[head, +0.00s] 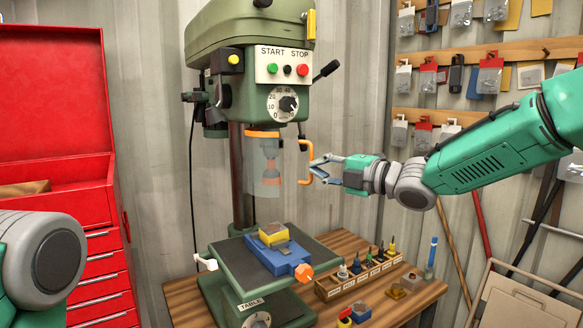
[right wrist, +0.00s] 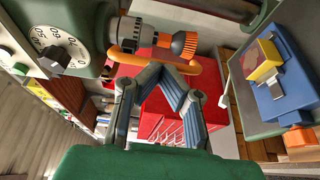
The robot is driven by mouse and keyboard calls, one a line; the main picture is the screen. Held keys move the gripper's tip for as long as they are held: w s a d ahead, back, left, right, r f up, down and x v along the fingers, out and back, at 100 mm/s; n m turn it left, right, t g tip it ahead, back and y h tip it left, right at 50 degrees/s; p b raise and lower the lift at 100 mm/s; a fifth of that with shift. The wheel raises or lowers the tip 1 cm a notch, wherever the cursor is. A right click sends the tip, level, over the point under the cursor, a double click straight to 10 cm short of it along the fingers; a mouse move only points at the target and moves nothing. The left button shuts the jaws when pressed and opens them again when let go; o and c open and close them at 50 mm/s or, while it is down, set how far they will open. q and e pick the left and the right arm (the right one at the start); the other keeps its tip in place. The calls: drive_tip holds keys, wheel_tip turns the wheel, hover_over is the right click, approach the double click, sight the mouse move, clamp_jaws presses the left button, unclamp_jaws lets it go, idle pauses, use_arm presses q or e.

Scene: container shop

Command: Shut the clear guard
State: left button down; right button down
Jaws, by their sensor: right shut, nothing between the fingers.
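The clear guard (head: 262,182) hangs below the drill press head, under an orange collar (head: 262,133). The chuck shows through its see-through sheet. Its orange handle (head: 304,147) sticks out on the right side; in the right wrist view the handle (right wrist: 127,57) runs across just beyond my fingers. My right gripper (head: 315,170) is shut and empty, its fingertips close beside the handle; I cannot tell if they touch it. The gripper also shows in the right wrist view (right wrist: 160,73). My left gripper is out of view; only part of my left arm shows at lower left.
A blue vise (head: 279,258) with a yellow block sits on the press table (head: 228,251) below the guard. A wooden rack (head: 372,277) of small tools stands on the bench to the right. A red cabinet (head: 52,110) is at left.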

drive_tip(key=w, duration=0.3)
drive_tip(key=shift+w+d+r+p, duration=0.1)
drive_tip(key=shift+w+d+p, duration=0.1)
drive_tip(key=shift+w+p, duration=0.1)
drive_tip(key=shift+d, duration=0.1)
